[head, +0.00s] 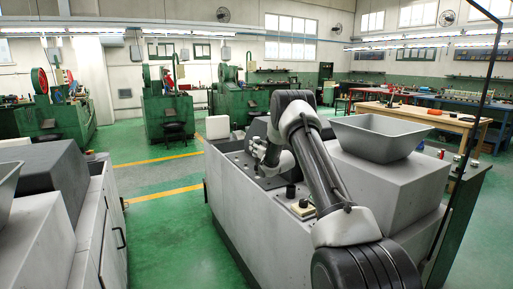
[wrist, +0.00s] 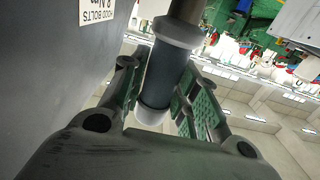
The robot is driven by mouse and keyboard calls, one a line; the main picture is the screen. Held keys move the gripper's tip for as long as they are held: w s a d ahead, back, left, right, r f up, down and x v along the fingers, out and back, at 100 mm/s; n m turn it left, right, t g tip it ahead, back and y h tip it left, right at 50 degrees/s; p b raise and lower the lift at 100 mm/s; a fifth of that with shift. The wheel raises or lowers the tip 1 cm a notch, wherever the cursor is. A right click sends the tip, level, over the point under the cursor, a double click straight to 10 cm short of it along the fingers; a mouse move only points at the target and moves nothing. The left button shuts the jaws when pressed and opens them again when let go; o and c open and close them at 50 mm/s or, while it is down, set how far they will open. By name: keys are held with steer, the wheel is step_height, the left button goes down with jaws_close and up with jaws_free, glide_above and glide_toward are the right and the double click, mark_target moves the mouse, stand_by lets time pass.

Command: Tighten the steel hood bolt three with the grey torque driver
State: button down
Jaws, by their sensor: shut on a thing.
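My gripper (head: 262,152) is over the dark top of the grey machine (head: 235,215) in the middle of the head view. In the wrist view my gripper (wrist: 158,88) is shut on the grey torque driver (wrist: 165,70), a dark grey cylinder with pale collars and a brownish shaft running off the top edge. The driver's tip is out of frame. A grey panel beside it has an upside-down label (wrist: 97,10) reading "HOOD BOLTS" and "8 Nm". I cannot make out bolt three or whether the driver touches a bolt.
A grey hopper (head: 378,136) on a large housing stands right of my arm. A small holder with black knobs (head: 300,207) sits on the machine's near top. Another grey machine (head: 40,235) is at left. Green floor with yellow lines (head: 155,200) lies open between them.

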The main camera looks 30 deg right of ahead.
steer(key=shift+f, duration=1.3)
stand_by(2.0)
steer(key=shift+r, duration=0.25)
stand_by(2.5)
